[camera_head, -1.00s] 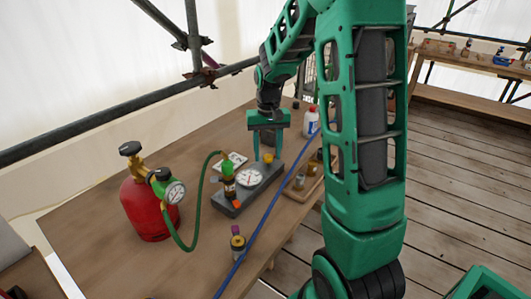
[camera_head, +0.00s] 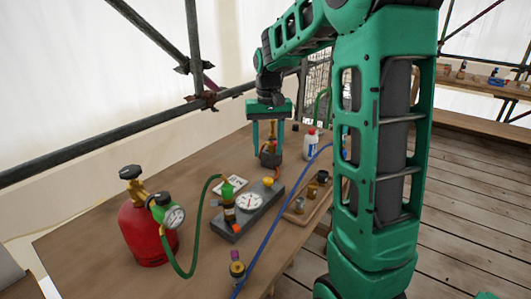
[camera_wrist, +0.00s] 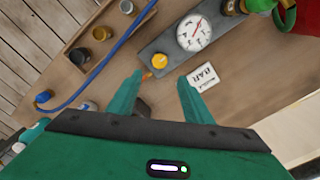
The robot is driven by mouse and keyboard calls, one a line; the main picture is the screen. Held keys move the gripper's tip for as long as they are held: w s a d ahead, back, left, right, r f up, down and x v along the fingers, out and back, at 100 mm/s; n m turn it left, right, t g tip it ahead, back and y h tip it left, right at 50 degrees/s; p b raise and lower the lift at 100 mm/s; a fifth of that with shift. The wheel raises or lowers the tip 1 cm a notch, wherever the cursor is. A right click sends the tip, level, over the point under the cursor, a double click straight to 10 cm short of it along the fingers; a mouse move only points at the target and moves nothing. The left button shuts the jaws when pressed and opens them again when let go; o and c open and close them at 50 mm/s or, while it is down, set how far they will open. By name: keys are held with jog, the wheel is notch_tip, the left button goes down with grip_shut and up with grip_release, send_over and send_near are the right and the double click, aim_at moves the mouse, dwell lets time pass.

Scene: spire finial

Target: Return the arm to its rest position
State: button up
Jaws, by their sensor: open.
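My gripper (camera_head: 268,132) is raised above the wooden table with its two green fingers pointing down, apart and empty. In the wrist view my gripper (camera_wrist: 158,92) is open, with table and part of a dark object between and below its fingers. The grey gauge block (camera_head: 228,229) lies nearer the camera than the gripper, with a white dial (camera_head: 250,201) and a yellow knob (camera_head: 267,182) on it. A brass and dark fitting (camera_head: 270,152) stands behind the fingers and is partly hidden. My arm bends over the table from the right.
A red cylinder (camera_head: 148,235) with a gauge and green hose stands at the left. Scaffold poles (camera_head: 75,150) run behind the table. A white card (camera_wrist: 203,77) lies by the block.

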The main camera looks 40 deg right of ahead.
dwell(0.4)
jog(key=s+a+f, duration=0.1)
jog(key=s+f, duration=0.1)
jog(key=s, duration=1.3)
jog(key=s+a+f+m, duration=0.1)
jog(key=s, duration=1.3)
jog(key=shift+s+a+f, duration=0.4)
jog(key=shift+w+f, duration=0.25)
jog(key=shift+w, duration=0.4)
